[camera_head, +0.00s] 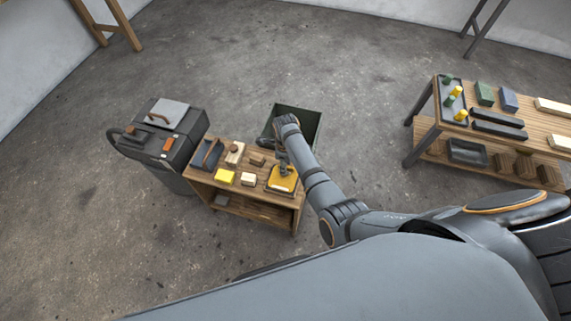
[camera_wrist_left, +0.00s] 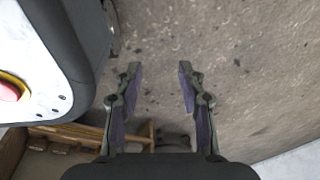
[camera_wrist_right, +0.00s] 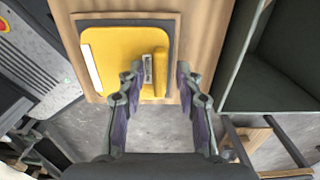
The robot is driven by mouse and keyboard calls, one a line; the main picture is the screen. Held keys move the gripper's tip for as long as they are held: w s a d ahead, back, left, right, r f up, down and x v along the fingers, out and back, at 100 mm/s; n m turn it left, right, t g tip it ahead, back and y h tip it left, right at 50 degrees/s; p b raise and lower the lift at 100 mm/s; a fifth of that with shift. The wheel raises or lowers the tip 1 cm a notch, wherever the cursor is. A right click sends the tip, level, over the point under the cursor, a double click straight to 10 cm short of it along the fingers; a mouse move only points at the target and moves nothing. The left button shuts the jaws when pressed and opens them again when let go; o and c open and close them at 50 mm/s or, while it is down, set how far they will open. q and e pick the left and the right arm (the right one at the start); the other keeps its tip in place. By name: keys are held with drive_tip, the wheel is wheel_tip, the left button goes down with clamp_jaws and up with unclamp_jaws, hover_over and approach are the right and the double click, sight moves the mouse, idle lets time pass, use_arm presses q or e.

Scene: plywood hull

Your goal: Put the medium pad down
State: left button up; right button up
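A yellow pad (camera_head: 285,180) with a raised yellow grip lies on a dark backing at the right end of the small wooden bench (camera_head: 252,203). It also shows in the right wrist view (camera_wrist_right: 112,55), flat, with a white strip along its left side. No label names it as the medium pad. My right gripper (camera_wrist_right: 160,68) is open over the pad, its fingertips on either side of the raised grip (camera_wrist_right: 160,80), with gaps visible. My left gripper (camera_wrist_left: 159,68) is open and empty above bare floor; it is not in the head view.
A dark green bin (camera_head: 312,122) stands behind. A grey machine (camera_head: 165,135) stands left. A loaded workbench (camera_head: 428,128) stands right. Floor between is clear.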

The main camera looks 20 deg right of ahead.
use_arm(q)
drive_tip(key=s+p, duration=0.1)
drive_tip(key=s, duration=0.1)
drive_tip(key=s+r+p, duration=0.1)
drive_tip(key=s+p, duration=0.1)
drive_tip(key=s, duration=0.1)
drive_tip(key=shift+r, duration=0.1)
use_arm(e)
wheel_tip(320, 180, up, 12)
drive_tip(key=shift+r, duration=0.15)
